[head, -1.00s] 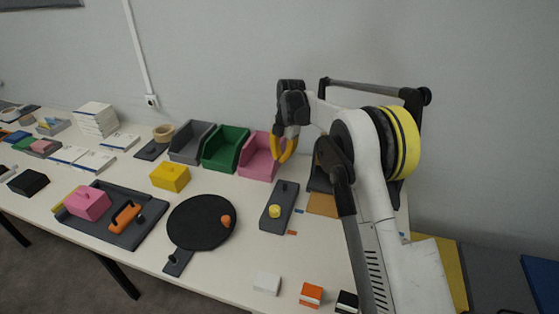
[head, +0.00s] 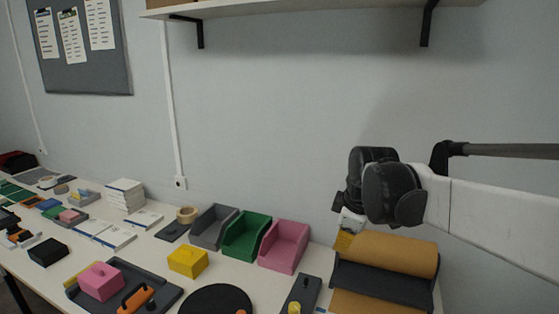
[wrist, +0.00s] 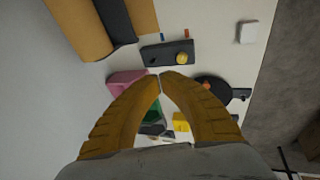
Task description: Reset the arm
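My arm reaches in from the right of the head view, with its dark wrist in front of the wall at right. My gripper shows best in the wrist view (wrist: 161,76), where its two yellow fingers curve together and their tips meet. Nothing is held between them. In the head view only a little yellow of the fingers shows below the wrist. The gripper is in the air above the table, clear of the objects on it.
A pink bin (head: 284,247), a green bin (head: 246,237) and a grey bin (head: 212,228) stand along the wall. A yellow box (head: 188,262) and a pink box (head: 100,282) are in front. Brown and dark rolls (head: 385,254) lie at right. A shelf (head: 310,8) is overhead.

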